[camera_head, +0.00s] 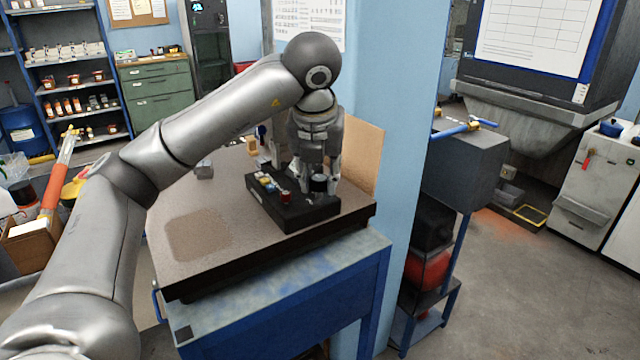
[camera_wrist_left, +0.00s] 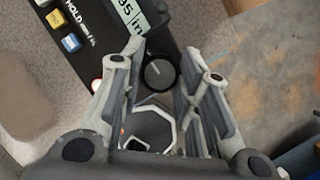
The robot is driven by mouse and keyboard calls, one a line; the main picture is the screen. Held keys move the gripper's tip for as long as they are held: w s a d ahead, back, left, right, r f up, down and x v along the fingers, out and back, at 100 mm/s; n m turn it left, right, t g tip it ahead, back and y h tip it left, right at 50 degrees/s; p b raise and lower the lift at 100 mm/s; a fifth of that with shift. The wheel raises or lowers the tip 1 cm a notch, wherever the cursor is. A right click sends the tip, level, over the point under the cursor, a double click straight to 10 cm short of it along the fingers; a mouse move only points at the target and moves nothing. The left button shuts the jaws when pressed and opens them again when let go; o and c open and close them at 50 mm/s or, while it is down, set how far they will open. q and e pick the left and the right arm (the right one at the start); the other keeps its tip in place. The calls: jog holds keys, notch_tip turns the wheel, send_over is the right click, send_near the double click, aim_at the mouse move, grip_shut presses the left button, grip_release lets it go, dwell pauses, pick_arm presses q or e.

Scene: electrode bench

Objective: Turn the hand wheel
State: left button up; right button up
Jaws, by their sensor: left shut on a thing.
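The hand wheel (camera_head: 318,184) is a dark round knob at the right end of a black bench instrument (camera_head: 308,214). In the left wrist view the knob (camera_wrist_left: 158,74) shows a light pointer line on its top. My left gripper (camera_head: 318,190) comes down from above and is shut on the knob, one finger on each side. The left wrist view shows the two fingers (camera_wrist_left: 165,62) flanking it; the exact contact is hard to see. My right gripper is not in view.
The instrument has yellow, blue, white and red buttons (camera_head: 268,184) and a display (camera_wrist_left: 128,18) beside the knob. It stands on a grey-topped bench (camera_head: 240,225) against a blue pillar (camera_head: 405,150). The bench's front left is clear.

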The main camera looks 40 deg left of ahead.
pick_arm(q)
jog(key=shift+m+h+b, duration=0.4)
jog(key=shift+m+h, duration=0.1)
jog(key=shift+m, duration=0.6)
jog(key=o, duration=0.7)
jog(key=shift+s+v, duration=0.2)
jog(key=shift+v, duration=5.75)
jog(key=shift+o, duration=0.4)
